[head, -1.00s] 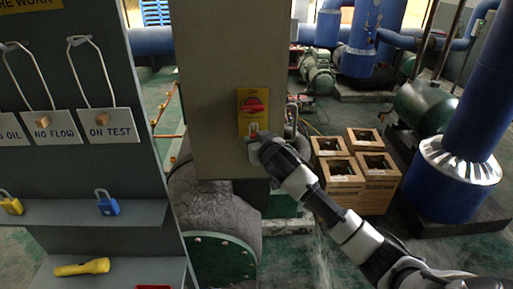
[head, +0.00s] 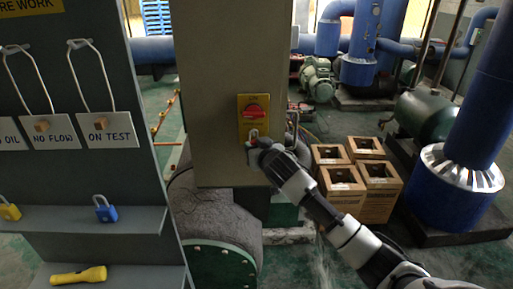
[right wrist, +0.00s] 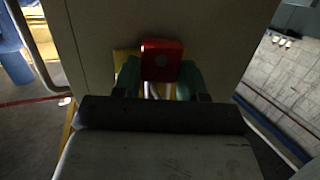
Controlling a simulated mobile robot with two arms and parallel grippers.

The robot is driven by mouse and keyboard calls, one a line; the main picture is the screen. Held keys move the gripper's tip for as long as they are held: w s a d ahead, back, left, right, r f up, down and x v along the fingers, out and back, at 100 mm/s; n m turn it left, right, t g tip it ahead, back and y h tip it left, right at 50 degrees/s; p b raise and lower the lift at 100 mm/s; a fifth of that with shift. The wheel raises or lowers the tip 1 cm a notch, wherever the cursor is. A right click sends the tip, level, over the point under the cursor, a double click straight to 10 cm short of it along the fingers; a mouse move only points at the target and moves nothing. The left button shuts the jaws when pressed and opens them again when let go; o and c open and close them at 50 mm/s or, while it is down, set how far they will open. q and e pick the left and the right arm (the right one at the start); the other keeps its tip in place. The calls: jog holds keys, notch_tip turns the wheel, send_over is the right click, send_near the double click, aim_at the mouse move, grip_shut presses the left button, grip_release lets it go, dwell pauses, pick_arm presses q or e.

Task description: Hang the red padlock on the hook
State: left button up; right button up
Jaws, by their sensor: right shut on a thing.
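The red padlock (right wrist: 161,60) shows in the right wrist view, with its pale shackle legs running down from the body. My right gripper (right wrist: 160,78) is shut on it, with a greenish finger on each side. In the head view my right gripper (head: 256,148) is just below the red rotary switch (head: 253,111) on the yellow plate (head: 243,127) of the grey cabinet. A pale shackle shows at the plate's lower part there. The gripper mostly hides the padlock body. I cannot make out the hook or tell whether the shackle is around anything. My left gripper is not in view.
A grey board at left carries hanging tags such as NO FLOW (head: 54,132) and ON TEST (head: 109,130). Its shelves hold a blue padlock (head: 106,213), a yellow padlock (head: 9,211) and a yellow flashlight (head: 79,276). Several cardboard boxes (head: 342,189) stand right of the cabinet.

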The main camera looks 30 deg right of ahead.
jog(key=o, duration=0.9)
